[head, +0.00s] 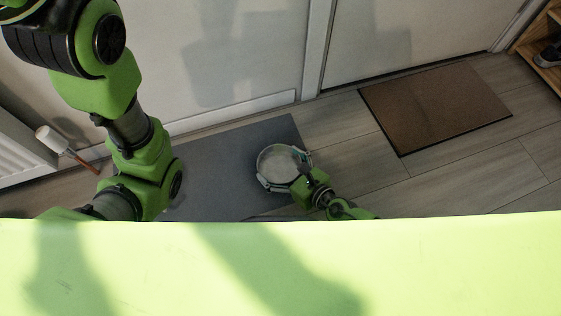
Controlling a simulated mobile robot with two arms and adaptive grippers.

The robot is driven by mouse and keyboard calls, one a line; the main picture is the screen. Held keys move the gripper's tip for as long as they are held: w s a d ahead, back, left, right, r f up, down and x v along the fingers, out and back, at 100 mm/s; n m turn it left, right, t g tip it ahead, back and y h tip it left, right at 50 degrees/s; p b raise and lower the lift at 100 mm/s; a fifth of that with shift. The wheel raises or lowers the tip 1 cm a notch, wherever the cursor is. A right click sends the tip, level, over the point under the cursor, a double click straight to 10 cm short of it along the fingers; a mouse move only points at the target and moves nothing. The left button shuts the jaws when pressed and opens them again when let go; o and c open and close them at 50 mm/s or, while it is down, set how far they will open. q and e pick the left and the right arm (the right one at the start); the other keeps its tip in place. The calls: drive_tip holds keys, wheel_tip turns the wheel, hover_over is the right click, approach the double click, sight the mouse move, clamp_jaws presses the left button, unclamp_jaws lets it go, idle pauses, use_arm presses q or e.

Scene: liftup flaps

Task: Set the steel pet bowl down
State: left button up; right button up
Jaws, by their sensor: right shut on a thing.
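The steel pet bowl (278,164) is round, shiny and grey. It shows near the middle of the head view, over the right part of a dark grey mat (225,150). My right gripper (300,175) is at the bowl's right edge and is shut on it. From this steep angle I cannot tell whether the bowl touches the mat or hangs above it. My left arm comes in from the left, and its gripper is hidden behind my green body at the bottom.
A brown doormat (434,105) lies at the right in front of a white door (400,40). A wooden shelf with a shoe (548,56) stands at the far right. A white radiator (22,150) is at the left, near a white-headed tool (52,138). Wooden floor between the mats is clear.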

drive_tip(key=o, duration=1.2)
drive_tip(key=shift+o, duration=0.2)
